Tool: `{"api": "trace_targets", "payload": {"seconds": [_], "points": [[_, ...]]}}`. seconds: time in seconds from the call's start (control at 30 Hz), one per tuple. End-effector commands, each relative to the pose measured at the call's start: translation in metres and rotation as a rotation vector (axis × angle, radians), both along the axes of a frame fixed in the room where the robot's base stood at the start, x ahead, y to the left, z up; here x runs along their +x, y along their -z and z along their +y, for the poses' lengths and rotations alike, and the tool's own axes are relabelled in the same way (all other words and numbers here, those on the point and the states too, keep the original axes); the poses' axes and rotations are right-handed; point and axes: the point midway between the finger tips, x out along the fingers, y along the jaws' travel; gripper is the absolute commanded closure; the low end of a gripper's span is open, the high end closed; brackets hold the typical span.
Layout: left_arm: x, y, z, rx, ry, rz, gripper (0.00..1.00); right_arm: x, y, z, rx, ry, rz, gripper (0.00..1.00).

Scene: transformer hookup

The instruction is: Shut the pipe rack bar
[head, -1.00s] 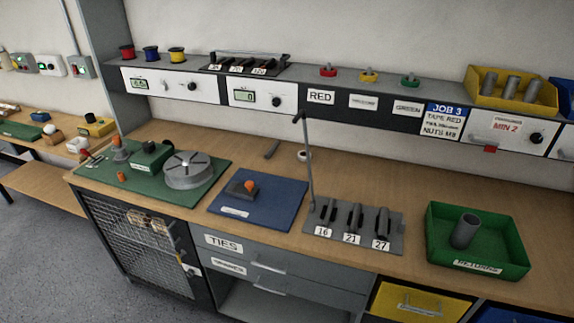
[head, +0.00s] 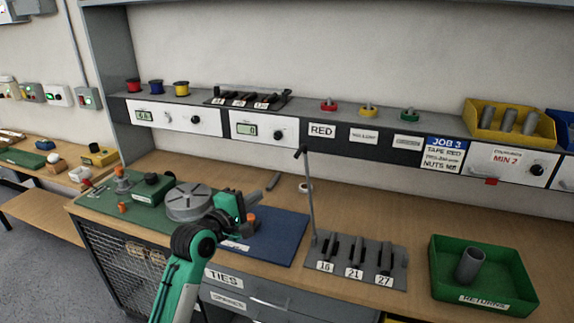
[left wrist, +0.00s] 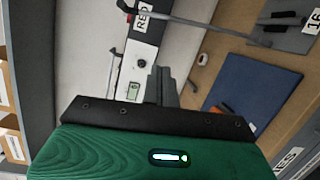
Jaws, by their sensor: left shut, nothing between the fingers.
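The pipe rack (head: 372,250) is a grey plate with dark slots labelled 16, 21 and 27, on the bench right of the blue mat. Its bar (head: 310,198) is a thin grey rod standing nearly upright at the rack's left end, with a dark knob on top. In the left wrist view the bar (left wrist: 205,27) runs across the top, with the rack (left wrist: 285,25) at upper right. My left gripper (head: 243,203) is over the blue mat, left of the bar and apart from it. Its fingers (left wrist: 162,82) are shut and empty. My right gripper is out of view.
The blue mat (head: 283,232) bears a small dark block with an orange knob. A green mat with a round grey disc (head: 188,202) lies left. A green returns tray (head: 500,250) holding a pipe stands right. The instrument shelf (head: 300,130) runs behind.

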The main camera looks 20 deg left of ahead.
Motion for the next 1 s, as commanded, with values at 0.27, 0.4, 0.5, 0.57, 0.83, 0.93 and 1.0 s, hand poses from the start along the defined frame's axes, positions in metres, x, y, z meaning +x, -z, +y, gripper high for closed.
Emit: {"api": "trace_targets", "payload": {"seconds": [0.27,0.4,0.5,0.57,0.83,0.93,1.0], "points": [[0.023,-0.046,0.013,-0.209,-0.008,-0.072,1.00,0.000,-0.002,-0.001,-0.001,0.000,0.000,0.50],[0.039,-0.049,0.008,-0.209,-0.007,-0.071,1.00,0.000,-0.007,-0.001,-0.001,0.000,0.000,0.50],[0.056,-0.051,0.003,-0.208,-0.007,-0.070,1.00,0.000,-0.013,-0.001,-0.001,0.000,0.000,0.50],[0.068,-0.052,0.000,-0.207,-0.007,-0.070,1.00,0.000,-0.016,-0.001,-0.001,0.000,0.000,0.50],[0.115,-0.055,-0.013,-0.204,-0.008,-0.069,1.00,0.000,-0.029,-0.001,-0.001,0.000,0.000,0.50],[0.115,-0.061,-0.029,-0.207,-0.005,-0.070,1.00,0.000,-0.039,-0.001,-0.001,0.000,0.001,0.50],[0.114,-0.064,-0.037,-0.207,-0.006,-0.070,1.00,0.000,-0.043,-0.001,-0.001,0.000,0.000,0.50]]}}
